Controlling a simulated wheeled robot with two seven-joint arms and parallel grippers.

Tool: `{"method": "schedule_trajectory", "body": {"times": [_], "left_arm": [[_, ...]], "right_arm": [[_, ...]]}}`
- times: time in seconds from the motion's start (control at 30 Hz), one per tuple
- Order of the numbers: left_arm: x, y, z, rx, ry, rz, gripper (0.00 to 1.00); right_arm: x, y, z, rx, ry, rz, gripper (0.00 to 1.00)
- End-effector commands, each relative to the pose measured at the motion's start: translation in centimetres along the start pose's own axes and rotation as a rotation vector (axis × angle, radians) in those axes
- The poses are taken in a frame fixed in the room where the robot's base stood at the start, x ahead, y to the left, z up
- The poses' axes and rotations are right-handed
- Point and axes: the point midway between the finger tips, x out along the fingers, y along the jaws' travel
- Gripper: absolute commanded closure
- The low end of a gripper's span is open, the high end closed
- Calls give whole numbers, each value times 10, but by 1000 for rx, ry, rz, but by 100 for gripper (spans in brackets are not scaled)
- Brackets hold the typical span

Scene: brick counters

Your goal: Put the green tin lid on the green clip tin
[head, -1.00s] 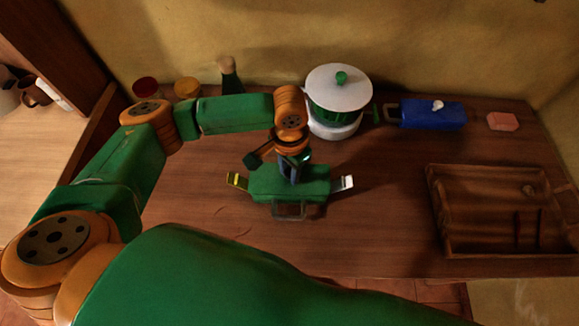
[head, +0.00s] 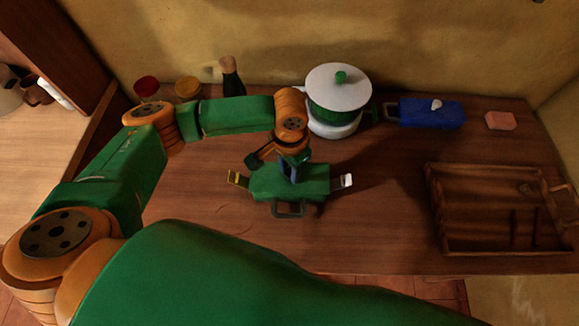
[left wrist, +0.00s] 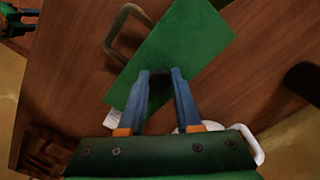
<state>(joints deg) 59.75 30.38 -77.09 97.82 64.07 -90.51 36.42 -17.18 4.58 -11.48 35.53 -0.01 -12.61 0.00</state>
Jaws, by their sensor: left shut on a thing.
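The green tin lid (head: 268,181) is a flat green plate, also seen in the left wrist view (left wrist: 190,42). My left gripper (head: 291,178) is shut on its dark knob; the blue fingers (left wrist: 160,78) pinch it. The lid is over the green clip tin, whose body it mostly covers. The tin's grey handle (head: 289,210) sticks out at the front. A yellow clip (head: 238,178) at left and a pale clip (head: 343,181) at right splay outward. I cannot tell whether lid and tin touch.
Behind stands a green pot with a white lid (head: 338,86). Right of it are a blue tin (head: 432,115) and a pink block (head: 500,121). A wooden tray (head: 434,215) lies at right. A bottle (head: 231,78) and jars stand at back left. Counter around the tin is clear.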

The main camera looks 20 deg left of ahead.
Motion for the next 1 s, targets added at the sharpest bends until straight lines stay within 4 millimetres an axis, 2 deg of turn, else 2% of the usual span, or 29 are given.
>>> {"method": "schedule_trajectory", "body": {"times": [1.0], "left_arm": [[5,0,0,1,0,0,100]], "right_arm": [[-6,0,-1,1,0,-1,50]]}}
